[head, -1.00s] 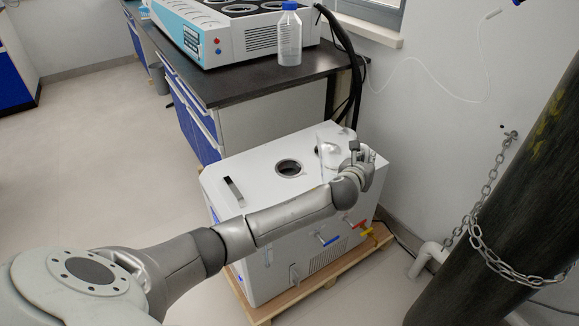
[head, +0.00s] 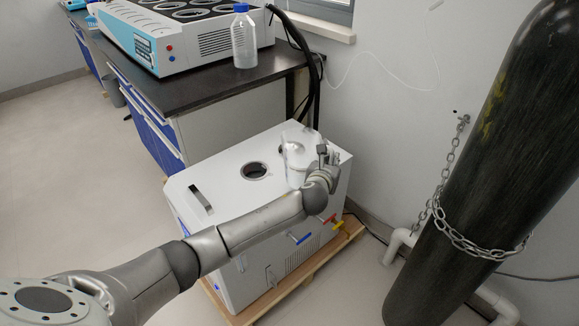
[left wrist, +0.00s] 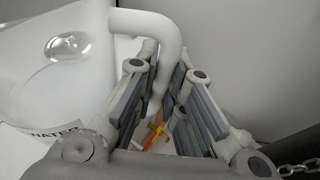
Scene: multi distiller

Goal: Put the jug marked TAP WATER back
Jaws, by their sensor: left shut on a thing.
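The jug is pale and translucent. In the head view the jug (head: 296,168) is at the top of the white cabinet, right of its round opening; I cannot tell whether it touches the top. In the left wrist view the jug (left wrist: 55,80) fills the left side, with its curved handle (left wrist: 148,22) towards the fingers. My left gripper (head: 327,157) is at the jug's right side. In the wrist view its fingers (left wrist: 160,75) are shut on the handle. My right gripper is not in view.
The white cabinet (head: 200,232) stands on a wooden pallet (head: 340,240), with coloured valve handles on its front. Behind it is a dark bench (head: 200,95) with a blue-capped bottle (head: 244,40) and a distiller unit (head: 190,45). A chained dark cylinder (head: 470,180) stands right.

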